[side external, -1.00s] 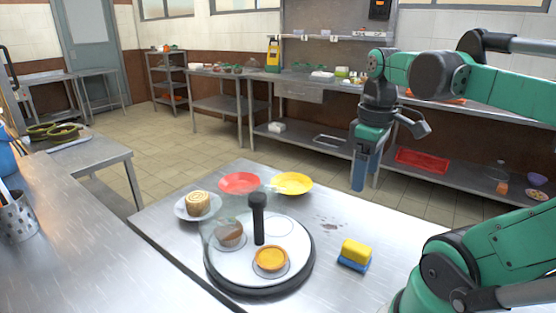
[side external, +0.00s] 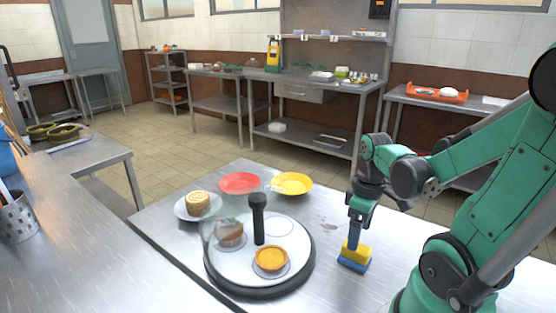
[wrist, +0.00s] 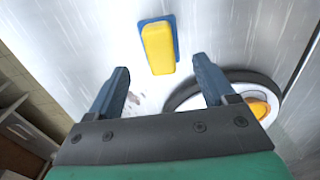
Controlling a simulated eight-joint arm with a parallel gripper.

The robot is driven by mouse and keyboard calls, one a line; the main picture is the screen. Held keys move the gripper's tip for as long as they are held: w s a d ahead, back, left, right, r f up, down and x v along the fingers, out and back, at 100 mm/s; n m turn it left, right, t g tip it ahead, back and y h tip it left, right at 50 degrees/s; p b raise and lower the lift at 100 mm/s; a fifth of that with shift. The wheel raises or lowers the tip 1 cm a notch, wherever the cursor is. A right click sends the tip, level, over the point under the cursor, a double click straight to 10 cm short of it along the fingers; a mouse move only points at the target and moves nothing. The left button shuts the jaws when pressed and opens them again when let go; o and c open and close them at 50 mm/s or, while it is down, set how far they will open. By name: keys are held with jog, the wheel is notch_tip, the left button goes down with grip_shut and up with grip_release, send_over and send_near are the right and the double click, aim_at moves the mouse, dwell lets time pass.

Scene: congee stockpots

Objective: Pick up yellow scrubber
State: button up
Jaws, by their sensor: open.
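The yellow scrubber (side external: 358,252) lies on the steel table with a blue layer under it. In the wrist view the scrubber (wrist: 158,48) is ahead of the fingertips, roughly centred between them and a little nearer the left-right middle. My gripper (side external: 353,238) is low over the table, and its blue fingers overlap the scrubber's top in the side view. In the wrist view my gripper (wrist: 162,70) is open, with nothing between its fingers. I cannot tell from the side view whether the fingers touch the scrubber.
A round black-rimmed stand (side external: 305,277) with a black handle (side external: 258,215), a tart (side external: 270,259) and a brown cake (side external: 230,233) is left of the scrubber. A red plate (side external: 239,183), a yellow plate (side external: 292,183) and a plate with a roll (side external: 197,204) lie behind it.

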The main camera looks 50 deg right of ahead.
aim_at(356, 254)
jog(key=shift+f, duration=1.95)
grip_shut()
